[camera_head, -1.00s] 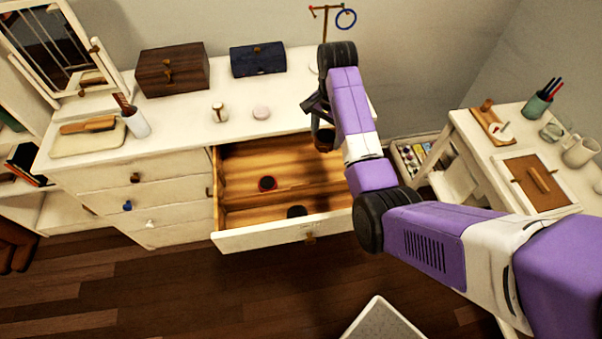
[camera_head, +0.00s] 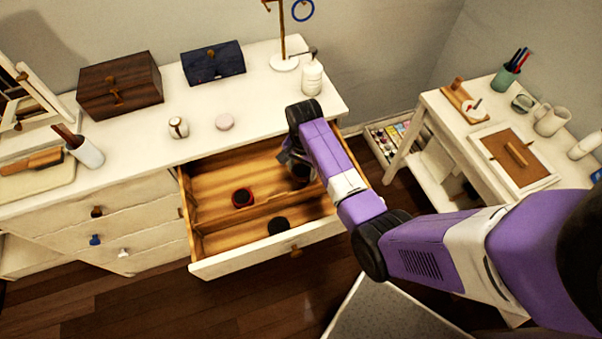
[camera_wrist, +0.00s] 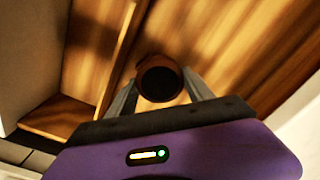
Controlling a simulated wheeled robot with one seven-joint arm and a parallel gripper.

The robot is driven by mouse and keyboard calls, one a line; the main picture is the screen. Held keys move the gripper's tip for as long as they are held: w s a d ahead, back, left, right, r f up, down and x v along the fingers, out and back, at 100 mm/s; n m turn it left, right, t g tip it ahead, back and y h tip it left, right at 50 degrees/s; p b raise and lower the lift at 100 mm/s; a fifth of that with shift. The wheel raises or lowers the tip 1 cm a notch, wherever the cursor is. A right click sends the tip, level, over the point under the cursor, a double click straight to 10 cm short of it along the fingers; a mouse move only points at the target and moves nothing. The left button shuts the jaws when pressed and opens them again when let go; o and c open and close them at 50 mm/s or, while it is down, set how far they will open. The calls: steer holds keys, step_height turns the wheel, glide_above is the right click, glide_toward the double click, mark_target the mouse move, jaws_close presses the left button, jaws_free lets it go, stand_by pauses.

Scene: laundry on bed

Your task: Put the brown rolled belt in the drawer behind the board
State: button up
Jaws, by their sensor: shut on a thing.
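My gripper (camera_head: 293,162) is shut on the brown rolled belt (camera_wrist: 158,79). In the wrist view the roll sits between the two fingertips, its dark round end facing the camera. In the head view the belt (camera_head: 301,174) is a dark shape below my gripper, partly hidden by it. It is over the right part of the open drawer (camera_head: 222,262), on the back side of the board (camera_head: 262,205) that divides it. I cannot tell whether the belt touches the drawer floor.
A red-rimmed dark roll (camera_head: 243,197) lies behind the board, left of my gripper. A black roll (camera_head: 278,226) lies in front of the board. The dresser top's edge borders the drawer at the back. The back compartment's left part is clear.

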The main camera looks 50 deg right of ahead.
mark_target(302, 176)
steer(key=shift+w+f+b, duration=0.1)
steer(key=shift+f+b, duration=1.9)
steer(key=shift+f, duration=0.3)
steer(key=shift+r, duration=0.1)
steer(key=o, duration=1.5)
step_height(302, 176, up, 12)
